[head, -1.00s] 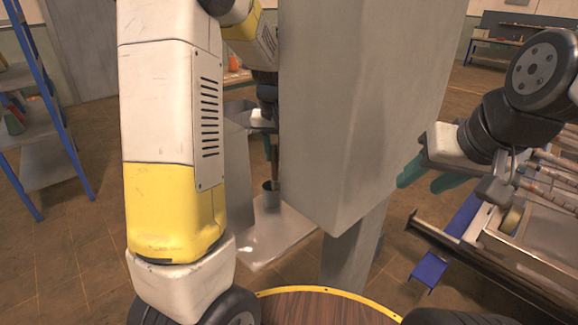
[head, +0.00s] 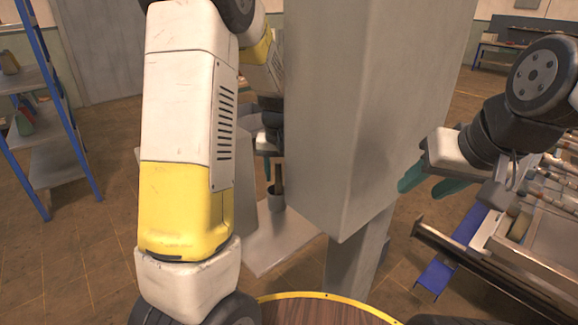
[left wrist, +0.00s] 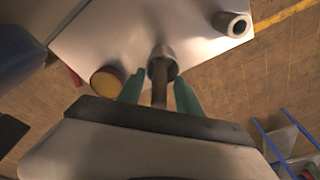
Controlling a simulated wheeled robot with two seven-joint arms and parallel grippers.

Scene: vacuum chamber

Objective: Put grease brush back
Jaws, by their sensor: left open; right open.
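The grease brush (left wrist: 159,82) shows as a brown handle in the left wrist view, its far end in the mouth of a grey cup-shaped holder (left wrist: 163,53). My left gripper (left wrist: 158,88) is open, with one teal finger on each side of the handle. In the head view the brush (head: 277,176) stands in the holder (head: 276,201) below my left gripper (head: 268,146), partly hidden by my arm and a grey column. I cannot tell whether the fingers touch the handle. My right gripper (head: 428,180) is open and empty at the right.
The holder stands on a pale metal plate (head: 272,243). Another short grey tube (left wrist: 232,25) and a round yellow-topped container (left wrist: 107,82) are near it. A large grey column (head: 365,110) stands between my arms. A blue shelf (head: 55,150) is at the left, and a cluttered bench (head: 535,235) at the right.

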